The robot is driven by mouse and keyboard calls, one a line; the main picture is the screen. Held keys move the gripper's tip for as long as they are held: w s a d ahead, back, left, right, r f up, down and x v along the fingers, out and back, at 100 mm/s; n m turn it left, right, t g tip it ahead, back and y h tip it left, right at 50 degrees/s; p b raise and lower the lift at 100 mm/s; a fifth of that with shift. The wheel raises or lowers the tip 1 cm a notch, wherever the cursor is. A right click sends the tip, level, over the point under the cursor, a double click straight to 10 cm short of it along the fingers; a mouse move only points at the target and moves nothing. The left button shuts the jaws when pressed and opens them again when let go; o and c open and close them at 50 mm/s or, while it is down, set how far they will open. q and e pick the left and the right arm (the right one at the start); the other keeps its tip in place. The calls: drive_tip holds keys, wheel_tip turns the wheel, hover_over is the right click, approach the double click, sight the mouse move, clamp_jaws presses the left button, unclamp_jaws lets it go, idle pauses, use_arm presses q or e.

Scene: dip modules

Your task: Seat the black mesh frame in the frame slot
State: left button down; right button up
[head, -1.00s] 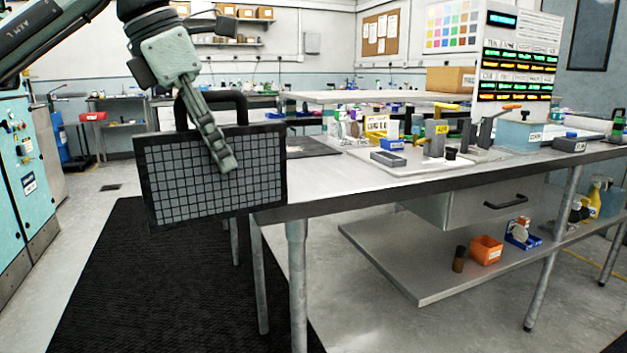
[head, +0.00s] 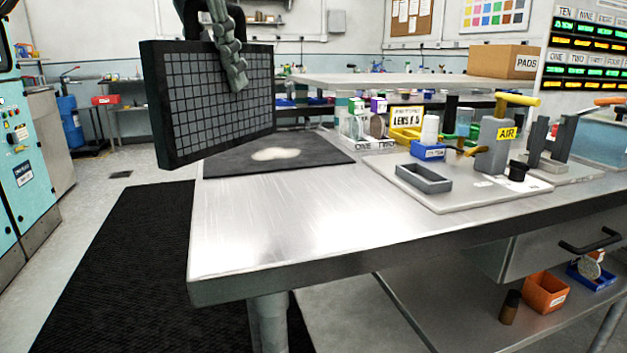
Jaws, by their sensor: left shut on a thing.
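The black mesh frame (head: 195,110) is a dark rectangular panel with a grey grid. It hangs upright in the air at the upper left, turned at an angle, beside and partly in front of the table's left end. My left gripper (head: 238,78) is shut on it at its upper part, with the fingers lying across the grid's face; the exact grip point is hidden. My right gripper is not in view. I cannot make out which thing is the frame slot; no label for it is readable.
The metal table (head: 300,215) has a wide bare area at its front left. A dark mat (head: 320,150) with a pale patch lies behind it. A grey open box (head: 424,179), a blue bin (head: 428,152) and an AIR-labelled fixture (head: 493,148) stand to the right.

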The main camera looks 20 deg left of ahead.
use_arm(q)
drive_tip(key=w+d+f, duration=0.7)
drive_tip(key=w+f, duration=0.1)
drive_tip(key=f, duration=0.2)
drive_tip(key=shift+w+d+f+p, duration=0.25)
drive_tip(key=shift+f+p, duration=0.15)
drive_tip(key=shift+p, duration=0.05)
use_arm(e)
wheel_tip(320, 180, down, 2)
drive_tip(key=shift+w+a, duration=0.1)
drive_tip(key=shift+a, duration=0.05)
use_arm(q)
drive_tip(key=shift+f, duration=0.1)
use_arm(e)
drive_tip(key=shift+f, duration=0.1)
use_arm(q)
drive_tip(key=c, duration=1.4)
unclamp_jaws()
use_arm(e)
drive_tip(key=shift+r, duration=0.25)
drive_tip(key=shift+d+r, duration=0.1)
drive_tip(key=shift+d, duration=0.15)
